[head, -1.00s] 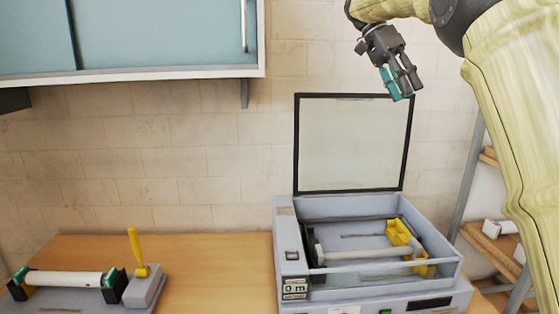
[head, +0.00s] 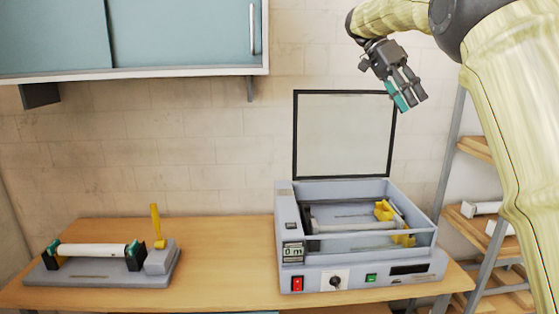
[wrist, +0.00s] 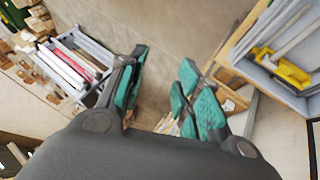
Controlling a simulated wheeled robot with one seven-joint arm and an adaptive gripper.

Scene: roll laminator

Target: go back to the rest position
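My arm bends down from the top right edge.
The grey laminator (head: 365,277) stands on the wooden table (head: 225,270), its framed lid (head: 343,135) upright, a roll and yellow brackets (head: 384,210) inside. A stand with a white roll (head: 92,250) and yellow lever (head: 155,225) is at left. Blue cabinet (head: 180,35) above; shelves (head: 475,225) right.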

